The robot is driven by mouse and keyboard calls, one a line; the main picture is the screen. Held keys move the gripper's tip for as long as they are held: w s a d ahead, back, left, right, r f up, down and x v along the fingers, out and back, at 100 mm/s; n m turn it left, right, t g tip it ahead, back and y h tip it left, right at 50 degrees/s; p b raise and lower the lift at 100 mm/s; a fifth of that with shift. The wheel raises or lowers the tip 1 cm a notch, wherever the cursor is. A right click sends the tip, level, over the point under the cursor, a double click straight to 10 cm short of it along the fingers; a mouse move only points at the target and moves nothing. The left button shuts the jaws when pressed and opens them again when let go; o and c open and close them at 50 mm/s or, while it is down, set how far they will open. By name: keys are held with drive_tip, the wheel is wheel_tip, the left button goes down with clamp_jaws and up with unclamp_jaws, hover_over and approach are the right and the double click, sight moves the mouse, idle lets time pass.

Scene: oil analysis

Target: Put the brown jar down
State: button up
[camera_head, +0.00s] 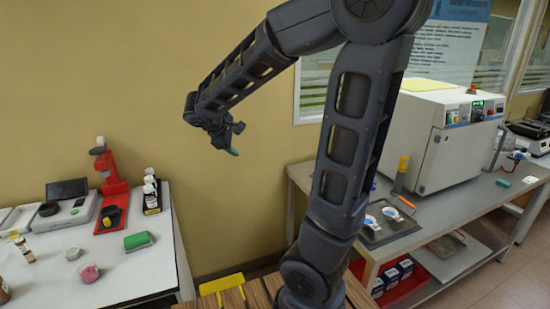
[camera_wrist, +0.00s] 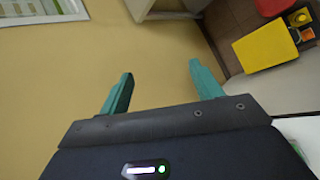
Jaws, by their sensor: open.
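My gripper (camera_head: 236,140) is raised in front of the yellow wall, between the two tables. The wrist view shows its two teal fingers (camera_wrist: 162,76) spread apart with nothing between them. A brown jar (camera_head: 4,291) is cut off by the left edge of the head view, at the white table's near left. Which of these the task means, I cannot tell. My gripper is far from both and touches neither.
The white table (camera_head: 140,276) also bears a red stand (camera_head: 108,170), a green block (camera_head: 138,240), a pink-filled dish (camera_head: 90,273) and a scale (camera_head: 68,212). Its front right part is clear. A grey bench (camera_head: 420,232) with a white machine (camera_head: 440,135) stands at right. A yellow stool (camera_head: 222,284) is below.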

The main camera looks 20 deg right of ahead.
drive_tip(key=s+d+m+y, duration=0.3)
drive_tip(key=s+m, duration=0.3)
drive_tip(key=s, duration=0.3)
drive_tip(key=s+d+r+m+g+y, duration=0.1)
drive_tip(key=s+d+m+y, duration=0.2)
drive_tip(key=s+m, duration=0.3)
drive_tip(key=s, duration=0.4)
drive_tip(key=shift+s+d+r+y, duration=0.3)
drive_tip(key=shift+d, duration=0.1)
